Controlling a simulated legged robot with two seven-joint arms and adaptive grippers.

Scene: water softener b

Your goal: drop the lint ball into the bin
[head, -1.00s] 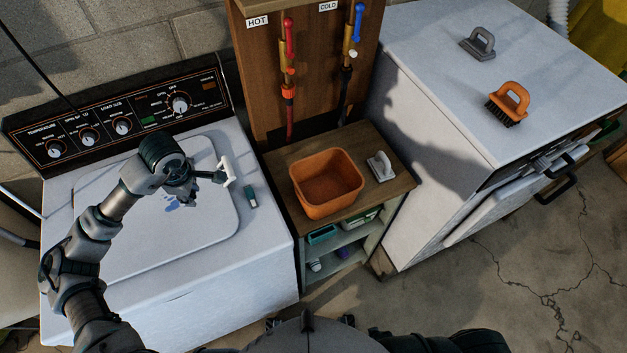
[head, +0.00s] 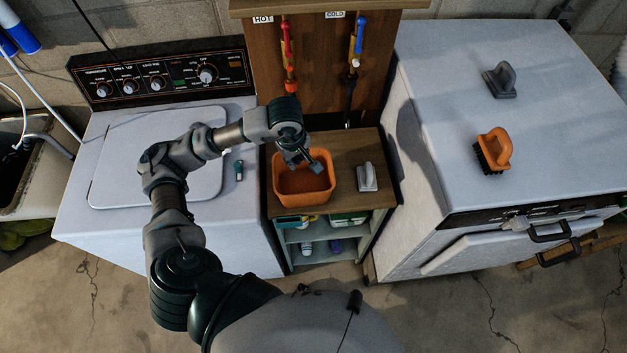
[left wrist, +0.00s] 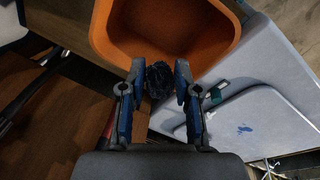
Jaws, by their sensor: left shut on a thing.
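The lint ball (left wrist: 159,80) shows in the left wrist view as a dark, fuzzy clump between the two fingers. My left gripper (left wrist: 158,90) is shut on it. In the head view my left gripper (head: 308,167) is over the orange bin (head: 302,199), near its back right part, and the ball cannot be made out there. The bin is an open, square tub standing on a small wooden shelf top. In the left wrist view the bin's open mouth and inner wall (left wrist: 125,35) lie just beyond the fingers. My right gripper is not in view.
A washing machine (head: 110,225) stands left of the shelf unit (head: 350,145), with a small teal object (head: 239,170) on it. A light-grey brush (head: 367,178) sits right of the bin. The machine at right carries an orange brush (head: 493,150) and a grey one (head: 500,80).

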